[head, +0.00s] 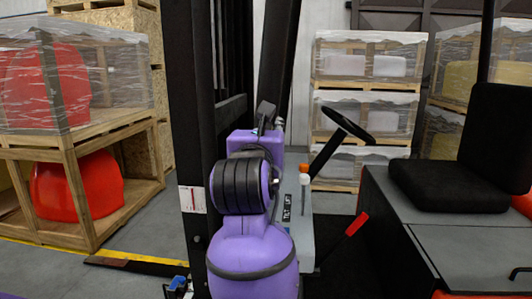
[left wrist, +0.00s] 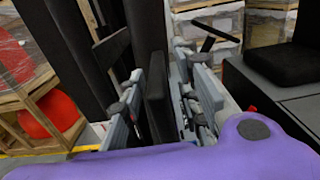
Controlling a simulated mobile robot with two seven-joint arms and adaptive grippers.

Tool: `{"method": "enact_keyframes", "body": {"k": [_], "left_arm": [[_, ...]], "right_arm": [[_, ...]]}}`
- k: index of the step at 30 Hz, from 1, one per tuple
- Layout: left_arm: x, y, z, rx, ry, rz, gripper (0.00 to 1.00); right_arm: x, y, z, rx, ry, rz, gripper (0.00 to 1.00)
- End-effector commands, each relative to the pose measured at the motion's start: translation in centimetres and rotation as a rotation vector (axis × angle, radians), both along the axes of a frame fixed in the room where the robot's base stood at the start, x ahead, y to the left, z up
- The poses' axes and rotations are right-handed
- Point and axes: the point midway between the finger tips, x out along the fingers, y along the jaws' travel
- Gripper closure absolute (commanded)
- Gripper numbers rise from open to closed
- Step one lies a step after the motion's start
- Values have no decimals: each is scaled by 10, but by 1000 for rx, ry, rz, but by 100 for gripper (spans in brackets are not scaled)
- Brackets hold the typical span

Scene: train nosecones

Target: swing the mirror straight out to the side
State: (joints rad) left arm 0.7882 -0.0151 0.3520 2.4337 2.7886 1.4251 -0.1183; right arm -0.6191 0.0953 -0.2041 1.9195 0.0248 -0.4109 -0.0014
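A dark, flat slab that looks like the mirror (left wrist: 158,105) stands upright between the two grey fingers of my left gripper (left wrist: 160,100) in the left wrist view. The fingers are apart, one on each side of it. A gap shows on its right; I cannot tell whether the left finger touches it. In the head view the purple left arm hides most of the gripper (head: 270,122), which shows only as small dark and grey parts above the arm, beside the black mast post. The mirror cannot be told apart there. My right gripper is not in view.
The forklift's black mast (head: 187,130) stands close at the left of the arm. A steering wheel (head: 348,126), control levers (head: 304,190) and a black seat (head: 455,155) are to the right. Wrapped crates (head: 75,110) stand at the left and the back.

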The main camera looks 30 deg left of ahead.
Motion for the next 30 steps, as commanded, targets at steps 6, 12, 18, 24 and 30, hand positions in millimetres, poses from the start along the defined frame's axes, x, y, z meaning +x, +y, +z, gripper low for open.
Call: {"method": "enact_keyframes", "body": {"k": [6, 12, 18, 24, 30], "left_arm": [[-1, 0, 40, 1, -4, 1, 70], [0, 1, 55, 1, -1, 2, 70], [0, 1, 57, 1, 1, 2, 70], [-1, 1, 56, 1, 0, 2, 70], [-1, 1, 56, 1, 0, 2, 70]], "right_arm": [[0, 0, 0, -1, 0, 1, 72], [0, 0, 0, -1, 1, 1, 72], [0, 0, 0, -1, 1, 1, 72], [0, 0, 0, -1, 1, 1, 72], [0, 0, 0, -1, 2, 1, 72]]}}
